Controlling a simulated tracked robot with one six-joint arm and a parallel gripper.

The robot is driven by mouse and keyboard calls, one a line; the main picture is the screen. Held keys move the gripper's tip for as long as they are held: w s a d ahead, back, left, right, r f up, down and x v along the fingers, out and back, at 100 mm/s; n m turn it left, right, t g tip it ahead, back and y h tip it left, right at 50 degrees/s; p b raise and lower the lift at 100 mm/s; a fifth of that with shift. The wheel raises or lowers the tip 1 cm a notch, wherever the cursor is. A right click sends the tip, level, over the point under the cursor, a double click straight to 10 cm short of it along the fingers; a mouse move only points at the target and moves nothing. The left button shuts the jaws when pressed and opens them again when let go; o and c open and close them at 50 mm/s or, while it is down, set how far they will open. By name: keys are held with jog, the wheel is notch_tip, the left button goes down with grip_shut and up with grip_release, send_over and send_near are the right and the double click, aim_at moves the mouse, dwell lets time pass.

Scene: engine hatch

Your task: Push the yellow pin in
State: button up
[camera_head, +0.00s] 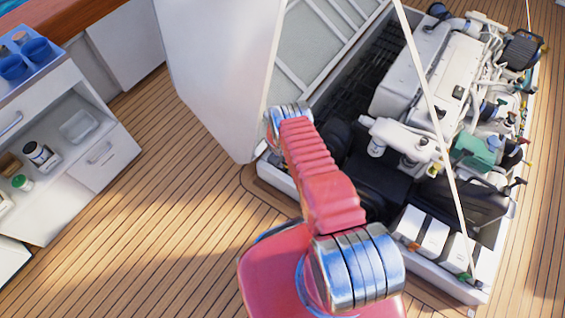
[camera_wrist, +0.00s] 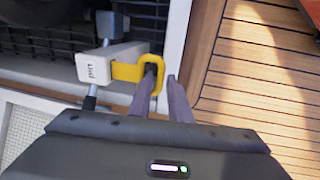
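The yellow pin (camera_wrist: 126,72) shows in the wrist view, with a flat shank and a loop handle at its right end. A length of shank shows between the block and the loop. My gripper (camera_wrist: 162,77) reaches up from below with its two fingers apart. The left fingertip is at the loop's opening, and the right finger is just right of the loop. The loop's right side lies between them, with a narrow gap to the right finger. In the head view my arm hides the gripper and pin.
A grey rod with a dark square head (camera_wrist: 111,25) stands beside the block. A white hatch rim (camera_wrist: 178,45) runs close right of the loop, with wooden deck beyond. In the head view, a raised white hatch lid (camera_head: 215,75) and a white engine (camera_head: 450,75) flank my arm.

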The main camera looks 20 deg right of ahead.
jog(key=shift+f, duration=0.15)
jog(key=shift+c, duration=0.7)
grip_shut()
